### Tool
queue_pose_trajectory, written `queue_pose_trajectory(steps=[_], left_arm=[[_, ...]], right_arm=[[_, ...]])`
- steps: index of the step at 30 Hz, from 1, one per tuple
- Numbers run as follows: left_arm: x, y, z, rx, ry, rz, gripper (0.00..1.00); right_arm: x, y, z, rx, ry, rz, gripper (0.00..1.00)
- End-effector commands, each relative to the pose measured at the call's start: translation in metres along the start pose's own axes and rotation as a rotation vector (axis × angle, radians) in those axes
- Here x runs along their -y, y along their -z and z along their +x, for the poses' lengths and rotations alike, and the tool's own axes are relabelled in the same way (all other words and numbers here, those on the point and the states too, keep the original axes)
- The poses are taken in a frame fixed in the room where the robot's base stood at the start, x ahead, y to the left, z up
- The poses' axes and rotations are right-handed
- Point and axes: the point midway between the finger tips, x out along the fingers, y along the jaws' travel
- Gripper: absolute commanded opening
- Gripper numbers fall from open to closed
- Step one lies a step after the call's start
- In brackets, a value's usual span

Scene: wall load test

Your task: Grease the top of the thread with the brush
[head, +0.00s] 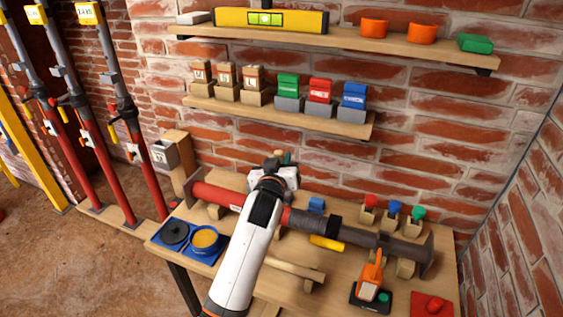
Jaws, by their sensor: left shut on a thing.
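A steel prop lies across the bench, with a red tube (222,196) at the left and a dark grey tube at the right. Its dark threaded part (309,222) shows just right of my left arm. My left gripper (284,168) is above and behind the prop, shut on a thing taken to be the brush. Only a small green bit (286,157) shows past the jaws; its bristles cannot be made out. An open blue tin of yellow grease (205,239) stands at the bench's left front. My right gripper is out of view.
A black lid (174,232) lies beside the tin. A yellow handle (327,243) sticks out at the prop's front. An orange tool (370,277) stands front right. Two shelves (290,113) hang above the bench (165,236); upright props (118,100) stand left.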

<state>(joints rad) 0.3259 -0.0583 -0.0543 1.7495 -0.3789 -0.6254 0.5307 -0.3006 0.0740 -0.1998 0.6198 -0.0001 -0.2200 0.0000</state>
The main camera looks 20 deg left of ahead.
Motion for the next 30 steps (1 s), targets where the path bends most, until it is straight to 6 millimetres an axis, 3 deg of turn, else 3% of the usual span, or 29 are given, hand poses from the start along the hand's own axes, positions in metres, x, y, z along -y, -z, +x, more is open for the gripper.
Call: queue_pose_trajectory(steps=[1,6,16,20,23,25,30], left_arm=[[-0.003,0.012,0.001,0.0,0.0,0.001,0.0],[-0.005,0.023,0.002,0.001,0.001,0.0,0.0],[-0.005,0.023,0.002,0.0,0.001,0.0,0.0],[-0.009,0.035,-0.007,-0.005,0.006,0.003,0.0],[-0.015,0.059,-0.03,-0.011,0.018,0.009,0.0],[-0.021,0.081,-0.055,-0.017,0.032,0.015,0.0],[-0.035,0.125,-0.135,-0.027,0.075,0.023,0.0]], right_arm=[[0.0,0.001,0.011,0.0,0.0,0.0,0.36],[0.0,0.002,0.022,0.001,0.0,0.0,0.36],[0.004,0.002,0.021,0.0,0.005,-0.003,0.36],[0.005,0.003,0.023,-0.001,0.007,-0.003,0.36],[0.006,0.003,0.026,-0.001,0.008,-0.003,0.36],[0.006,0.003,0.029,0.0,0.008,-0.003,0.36],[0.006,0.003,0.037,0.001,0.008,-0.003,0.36]])
